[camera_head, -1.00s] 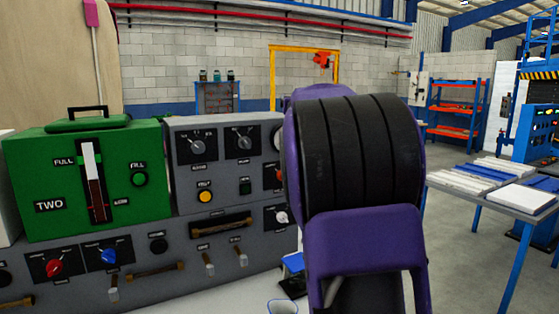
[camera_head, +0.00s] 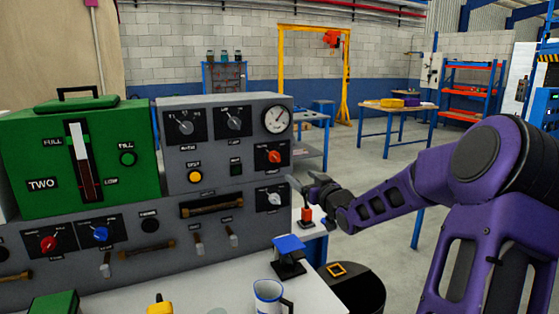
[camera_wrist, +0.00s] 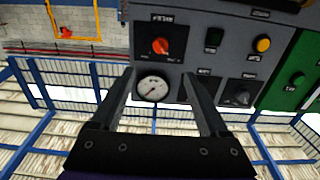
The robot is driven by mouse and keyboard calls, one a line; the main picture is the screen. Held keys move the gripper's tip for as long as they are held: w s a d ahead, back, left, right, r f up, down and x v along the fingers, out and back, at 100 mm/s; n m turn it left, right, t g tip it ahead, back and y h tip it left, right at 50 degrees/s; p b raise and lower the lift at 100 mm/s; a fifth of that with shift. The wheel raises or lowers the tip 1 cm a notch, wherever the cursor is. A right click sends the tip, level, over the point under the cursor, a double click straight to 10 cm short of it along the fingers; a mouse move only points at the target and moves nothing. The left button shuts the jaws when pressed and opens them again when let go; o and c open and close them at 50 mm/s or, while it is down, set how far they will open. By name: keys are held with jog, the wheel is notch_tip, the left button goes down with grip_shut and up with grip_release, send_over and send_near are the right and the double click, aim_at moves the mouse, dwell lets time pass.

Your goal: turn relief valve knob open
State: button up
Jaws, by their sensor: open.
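The grey panel (camera_head: 225,130) stands left of my gripper and carries several knobs. I cannot read which label names the relief valve. An orange-red knob (camera_head: 274,156) sits below the round gauge, and a white knob (camera_head: 274,198) sits below that. My gripper (camera_head: 305,186) is open and empty, near the panel's right edge, about level with the white knob in the picture. In the wrist view, which is upside down, the gauge (camera_wrist: 152,88) shows between the open fingers (camera_wrist: 158,75). The orange-red knob (camera_wrist: 160,45) lies just beyond the fingertips, untouched.
A green box (camera_head: 80,150) stands on the lower console with a red knob (camera_head: 47,243) and blue knob (camera_head: 100,233). A mug (camera_head: 267,296) and a blue-topped object (camera_head: 289,250) stand on the white table in front. A dark round bin (camera_head: 350,288) is at right.

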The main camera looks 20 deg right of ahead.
aim_at(277, 159)
jog(key=w, duration=1.7)
jog(key=shift+w+a, duration=0.2)
jog(key=shift+a, duration=0.1)
grip_shut()
